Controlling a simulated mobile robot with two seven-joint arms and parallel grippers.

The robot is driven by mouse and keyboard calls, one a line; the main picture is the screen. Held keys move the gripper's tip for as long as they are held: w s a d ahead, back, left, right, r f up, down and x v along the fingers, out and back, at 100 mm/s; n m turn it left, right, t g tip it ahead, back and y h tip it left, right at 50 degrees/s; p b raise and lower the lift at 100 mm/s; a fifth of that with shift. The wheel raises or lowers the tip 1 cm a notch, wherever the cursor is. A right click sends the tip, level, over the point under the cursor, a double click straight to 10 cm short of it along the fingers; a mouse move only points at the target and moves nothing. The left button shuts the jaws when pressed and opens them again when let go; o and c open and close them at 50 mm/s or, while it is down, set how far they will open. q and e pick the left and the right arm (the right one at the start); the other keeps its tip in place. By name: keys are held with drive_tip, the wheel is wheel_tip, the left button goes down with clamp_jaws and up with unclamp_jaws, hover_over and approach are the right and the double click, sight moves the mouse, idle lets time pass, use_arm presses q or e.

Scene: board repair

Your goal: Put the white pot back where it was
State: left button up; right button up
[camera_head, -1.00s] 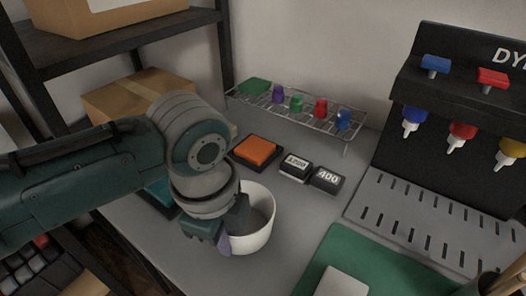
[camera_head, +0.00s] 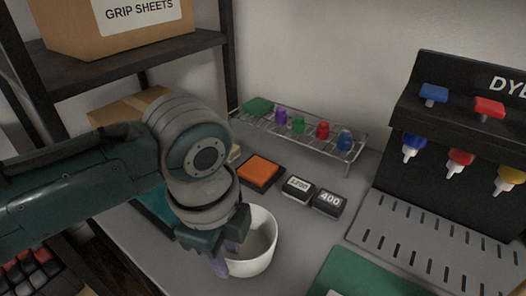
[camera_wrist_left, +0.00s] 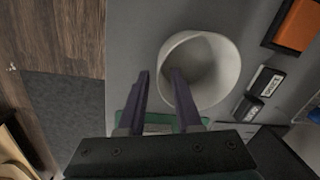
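The white pot (camera_head: 262,262) stands upright on the grey worktop, below the 400 block in the head view. It also shows in the left wrist view (camera_wrist_left: 222,72), empty as far as I can see. My left gripper (camera_head: 226,258) is at the pot's left rim. In the left wrist view the left gripper (camera_wrist_left: 160,85) has its two purple fingers apart, one inside the pot and one outside, with the pot wall between them. I see a gap between the wall and the outer finger. My right gripper is not in view.
An orange pad (camera_head: 259,172) and two labelled grit blocks, one a 400 block (camera_head: 328,202), lie behind the pot. A wire rack (camera_head: 350,157) with coloured pieces stands at the back. A green mat (camera_head: 372,275) and dispenser (camera_head: 455,115) are right. Shelving is left.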

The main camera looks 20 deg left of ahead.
use_arm(q)
wheel_tip(320, 180, up, 8)
drive_tip(key=p, duration=0.2)
drive_tip(key=s+d+n+t+h, duration=0.1)
drive_tip(key=s+d+n+h, duration=0.1)
drive_tip(key=s+n, duration=0.5)
drive_tip(key=s+a+r+n+t+y, duration=0.1)
drive_tip(key=s+a+r+n+y, duration=0.1)
drive_tip(key=s+a+n, duration=0.6)
drive_tip(key=shift+s+r+n, duration=0.2)
drive_tip(key=shift+s+n, duration=0.05)
drive_tip(key=shift+n, duration=0.55)
